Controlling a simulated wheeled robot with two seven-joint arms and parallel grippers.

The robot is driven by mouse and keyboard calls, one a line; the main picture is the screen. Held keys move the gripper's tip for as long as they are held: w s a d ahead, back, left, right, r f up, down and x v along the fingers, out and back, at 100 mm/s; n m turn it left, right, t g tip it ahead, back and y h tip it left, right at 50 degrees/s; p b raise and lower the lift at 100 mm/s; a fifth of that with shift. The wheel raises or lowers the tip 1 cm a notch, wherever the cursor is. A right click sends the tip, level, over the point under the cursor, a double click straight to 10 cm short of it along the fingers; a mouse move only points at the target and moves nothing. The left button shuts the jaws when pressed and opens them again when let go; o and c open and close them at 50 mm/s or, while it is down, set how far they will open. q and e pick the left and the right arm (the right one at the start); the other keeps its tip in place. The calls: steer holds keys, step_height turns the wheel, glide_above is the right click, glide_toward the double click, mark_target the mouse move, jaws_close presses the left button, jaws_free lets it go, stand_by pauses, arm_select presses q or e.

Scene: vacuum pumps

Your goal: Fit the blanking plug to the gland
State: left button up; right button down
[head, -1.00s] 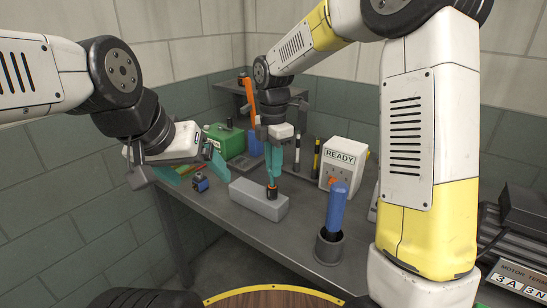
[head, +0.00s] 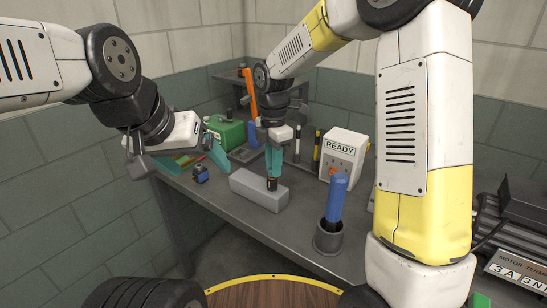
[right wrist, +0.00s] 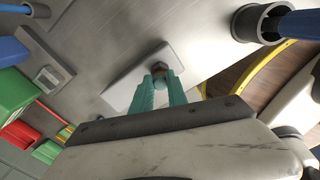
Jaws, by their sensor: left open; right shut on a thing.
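My right gripper (head: 273,172) points down over the grey block (head: 250,190) on the bench. Its teal fingers are shut on a small dark and copper-coloured piece (head: 271,184), which looks like the blanking plug. The piece also shows between the fingertips in the right wrist view (right wrist: 160,68), at the block's top face. The fingers hide much of it. I cannot tell the gland apart from the plug, nor whether the plug is seated. My left gripper (head: 198,160) is open, with teal fingers spread, over the bench's left end, well away from the block.
A blue-handled tool (head: 337,196) leans in a grey cup (head: 328,240) at the bench front. The READY box (head: 342,155) stands behind it. A green box (head: 224,132) and an orange tool (head: 250,97) are at the back. A small blue item (head: 200,174) lies left of the block.

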steer(key=shift+f, duration=0.2)
stand_by(0.4)
steer(key=c, duration=1.2)
jaws_free()
steer(key=shift+c, duration=0.2)
step_height(320, 180, up, 8)
steer(key=shift+f, duration=0.1)
